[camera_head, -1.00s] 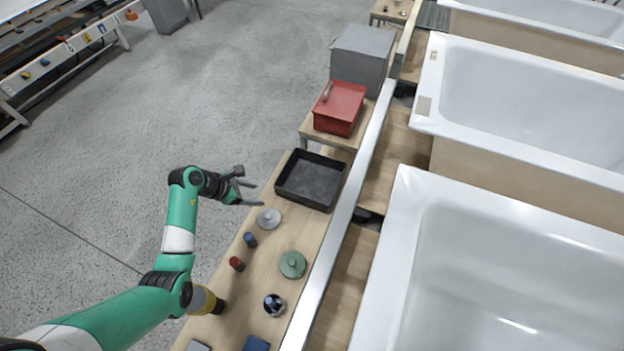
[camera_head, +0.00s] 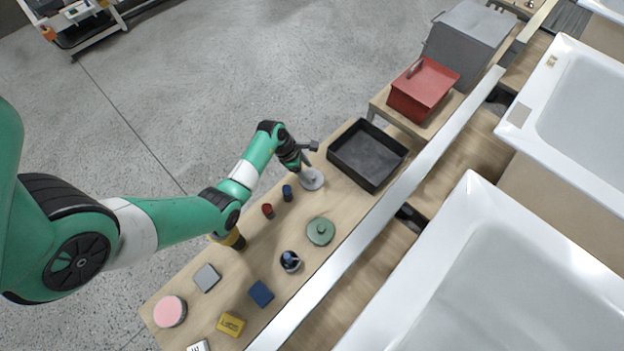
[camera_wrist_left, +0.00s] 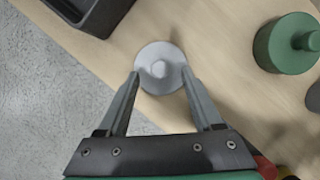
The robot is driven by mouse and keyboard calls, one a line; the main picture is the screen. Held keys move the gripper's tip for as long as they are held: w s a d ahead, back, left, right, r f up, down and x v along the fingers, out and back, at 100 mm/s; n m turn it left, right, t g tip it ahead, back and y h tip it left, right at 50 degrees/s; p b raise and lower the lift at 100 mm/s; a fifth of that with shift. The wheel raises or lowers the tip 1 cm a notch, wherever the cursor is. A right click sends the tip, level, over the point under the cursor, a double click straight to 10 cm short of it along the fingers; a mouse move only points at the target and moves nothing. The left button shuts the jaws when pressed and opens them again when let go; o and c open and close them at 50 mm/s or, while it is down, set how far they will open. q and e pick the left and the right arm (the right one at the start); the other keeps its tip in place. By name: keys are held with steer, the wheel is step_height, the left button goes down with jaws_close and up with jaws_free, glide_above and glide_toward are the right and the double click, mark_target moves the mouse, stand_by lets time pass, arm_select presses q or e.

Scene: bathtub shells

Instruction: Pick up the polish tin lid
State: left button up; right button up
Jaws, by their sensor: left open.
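A light grey round lid with a central knob, which looks like the polish tin lid (camera_head: 314,181), lies flat on the wooden bench near the black tray. It also shows in the left wrist view (camera_wrist_left: 158,56). My left gripper (camera_head: 308,165) is open above it and holds nothing. In the left wrist view, the fingers of my gripper (camera_wrist_left: 160,76) point at the lid, one on each side of its knob. I cannot tell whether they touch it. The gripper hides part of the lid in the head view. My right gripper is not in view.
The black tray (camera_head: 342,148) is just beyond the lid. A green knobbed disc (camera_head: 320,231), a blue cylinder (camera_head: 287,193) and a red cylinder (camera_head: 267,210) are nearby. A metal rail (camera_head: 345,262) runs along the bench's right side, before the white bathtubs (camera_head: 500,275).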

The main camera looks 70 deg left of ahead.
mark_target(312, 178)
arm_select(q)
steer(key=x, duration=0.2)
steer(key=shift+f+b, duration=0.4)
steer(key=shift+f, duration=0.05)
steer(key=shift+w+r, duration=0.1)
steer(key=shift+c, duration=0.4)
jaws_close()
steer(key=shift+r, duration=0.1)
